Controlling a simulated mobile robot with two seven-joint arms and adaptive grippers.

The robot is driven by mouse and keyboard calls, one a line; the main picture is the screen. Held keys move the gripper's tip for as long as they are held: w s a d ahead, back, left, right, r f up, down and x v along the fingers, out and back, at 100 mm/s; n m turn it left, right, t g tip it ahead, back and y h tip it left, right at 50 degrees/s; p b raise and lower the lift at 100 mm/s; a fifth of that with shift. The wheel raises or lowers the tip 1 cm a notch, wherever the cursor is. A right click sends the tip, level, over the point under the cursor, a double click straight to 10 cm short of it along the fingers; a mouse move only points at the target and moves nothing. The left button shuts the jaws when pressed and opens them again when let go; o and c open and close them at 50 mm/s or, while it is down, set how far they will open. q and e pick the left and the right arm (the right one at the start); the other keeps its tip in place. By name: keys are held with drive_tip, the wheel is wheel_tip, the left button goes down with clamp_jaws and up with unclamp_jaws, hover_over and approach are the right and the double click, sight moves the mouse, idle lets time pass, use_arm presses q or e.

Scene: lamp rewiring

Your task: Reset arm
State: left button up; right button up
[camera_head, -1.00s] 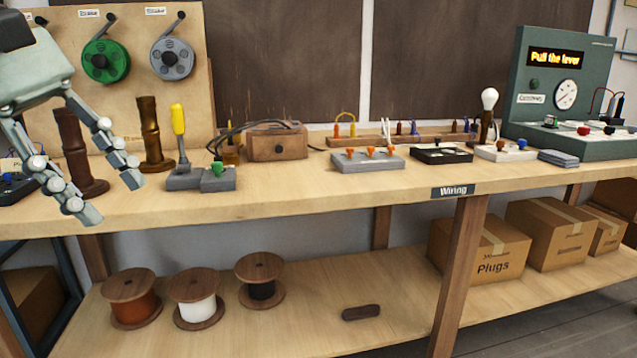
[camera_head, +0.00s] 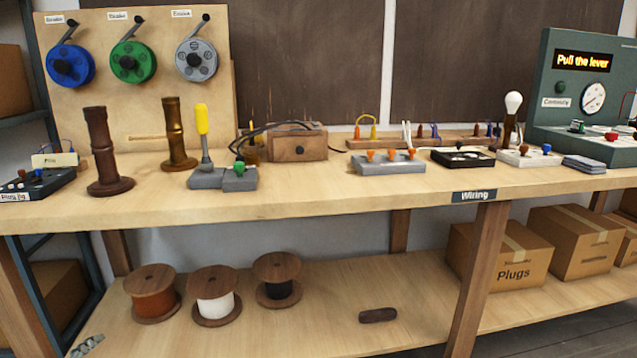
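Only a small grey, jointed tip shows at the bottom left edge, in front of the lower shelf; it looks like a fingertip of my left gripper (camera_head: 87,346). The rest of that gripper and its arm are out of the picture, so I cannot tell if it is open or shut. My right gripper is not in view. The wooden workbench (camera_head: 345,192), marked "Wiring", stands ahead. A green test panel (camera_head: 558,65) at the right reads "Pull the lever".
Cable reels (camera_head: 133,62) hang on the pegboard. Wire spools (camera_head: 214,296) and a dark wooden piece (camera_head: 378,315) lie on the lower shelf.

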use_arm(q)
drive_tip(key=s+d+f+n+g+h, duration=0.2)
drive_tip(key=s+d+f+n+g, duration=0.7)
drive_tip(key=s+d+f, duration=0.9)
wheel_tip(320, 180, down, 3)
drive_tip(key=shift+s+d+r+n+g+h, duration=0.15)
drive_tip(key=shift+s+d+n+g+h, duration=0.2)
drive_tip(key=shift+s, duration=0.55)
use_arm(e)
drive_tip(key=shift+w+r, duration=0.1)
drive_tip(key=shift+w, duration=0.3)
use_arm(q)
drive_tip(key=shift+a, duration=0.1)
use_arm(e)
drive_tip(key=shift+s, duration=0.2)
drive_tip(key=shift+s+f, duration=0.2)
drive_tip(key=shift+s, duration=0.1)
use_arm(q)
drive_tip(key=shift+c, duration=0.2)
